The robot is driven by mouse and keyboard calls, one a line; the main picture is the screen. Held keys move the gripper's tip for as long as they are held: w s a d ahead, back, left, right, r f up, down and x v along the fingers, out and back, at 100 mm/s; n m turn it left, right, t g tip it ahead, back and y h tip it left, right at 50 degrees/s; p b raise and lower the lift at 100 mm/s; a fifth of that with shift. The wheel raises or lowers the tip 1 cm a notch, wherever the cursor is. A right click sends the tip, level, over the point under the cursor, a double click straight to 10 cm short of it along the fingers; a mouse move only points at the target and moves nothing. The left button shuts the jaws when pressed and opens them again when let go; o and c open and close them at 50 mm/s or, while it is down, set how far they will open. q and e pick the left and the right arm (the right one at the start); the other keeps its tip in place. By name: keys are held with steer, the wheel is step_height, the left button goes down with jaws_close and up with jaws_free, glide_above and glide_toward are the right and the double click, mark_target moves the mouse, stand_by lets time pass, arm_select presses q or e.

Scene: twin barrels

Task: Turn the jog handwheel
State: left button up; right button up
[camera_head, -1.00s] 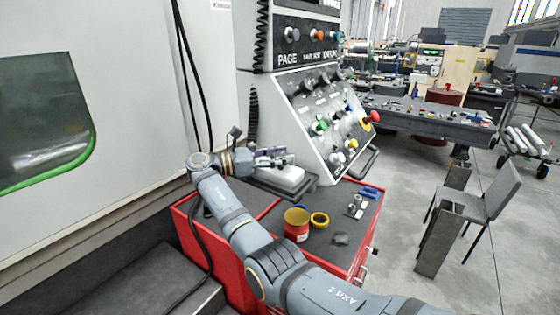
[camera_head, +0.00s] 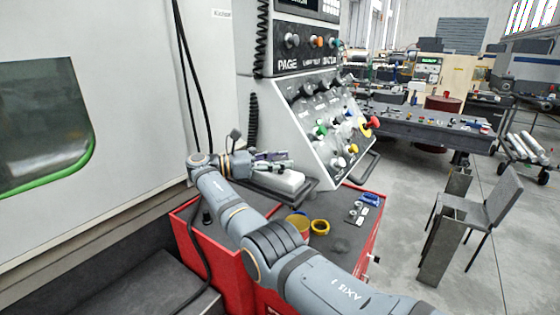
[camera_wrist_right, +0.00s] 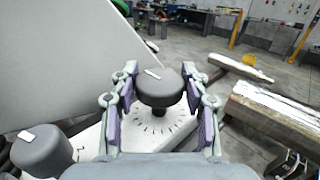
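In the right wrist view a dark round knob (camera_wrist_right: 158,88) with a white mark on top stands over a pale dial with tick marks; it looks like the jog handwheel. My right gripper (camera_wrist_right: 160,78) is open, with one purple-padded finger on each side of the knob. A thin gap seems to show on both sides. In the head view the right gripper (camera_head: 290,160) is in front of the lower left part of the sloped control panel (camera_head: 290,118), above a white block; the handwheel cannot be made out there. My left gripper is not in view.
A second dark knob (camera_wrist_right: 42,150) is at lower left in the wrist view. Colored buttons and knobs cover the panel. A chair stands right.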

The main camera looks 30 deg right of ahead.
mark_target(281, 158)
steer(key=o, duration=0.4)
steer(key=shift+d, duration=0.1)
steer(key=shift+c, duration=0.2)
step_height(281, 158, up, 10)
